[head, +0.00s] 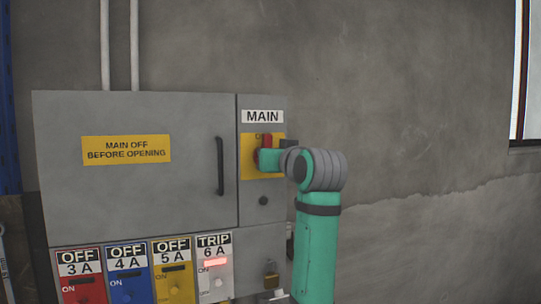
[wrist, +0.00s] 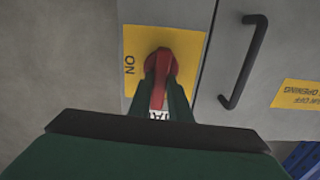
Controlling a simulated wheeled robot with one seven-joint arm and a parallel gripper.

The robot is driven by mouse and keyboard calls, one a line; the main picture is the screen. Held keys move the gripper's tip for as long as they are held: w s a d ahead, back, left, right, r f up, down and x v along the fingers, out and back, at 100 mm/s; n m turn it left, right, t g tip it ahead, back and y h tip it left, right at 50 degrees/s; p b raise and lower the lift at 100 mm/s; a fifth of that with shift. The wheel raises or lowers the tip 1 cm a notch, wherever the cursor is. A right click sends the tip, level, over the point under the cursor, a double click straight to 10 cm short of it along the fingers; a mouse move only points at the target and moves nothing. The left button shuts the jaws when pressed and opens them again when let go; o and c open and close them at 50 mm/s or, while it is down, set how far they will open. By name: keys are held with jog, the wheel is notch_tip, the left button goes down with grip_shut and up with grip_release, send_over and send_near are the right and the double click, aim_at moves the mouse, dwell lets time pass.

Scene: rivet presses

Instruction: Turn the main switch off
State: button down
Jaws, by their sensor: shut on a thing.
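The main switch has a red handle (head: 267,140) on a yellow plate (head: 247,165), below a white MAIN label (head: 262,116). My gripper (head: 267,156) is at the plate, and the handle's upper end shows above it, beside the partly covered word ON. In the wrist view my gripper (wrist: 163,76) has its two dark green fingers on either side of the red handle (wrist: 166,63), shut on it. The word ON is to the left of the handle there. The lower part of the plate's face and any OFF mark are hidden by my gripper.
The grey cabinet door (head: 150,190) with a dark pull handle (head: 220,166) and a yellow warning sign (head: 126,149) is left of the switch. Below are several breakers, including a white TRIP 6 A one (head: 215,265), and a padlock (head: 271,275). Bare wall lies right.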

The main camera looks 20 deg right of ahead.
jog(key=shift+n, duration=0.4)
jog(key=c, duration=1.6)
grip_release()
jog(key=shift+c, duration=0.2)
jog(key=s, duration=1.1)
jog(key=shift+d, duration=0.2)
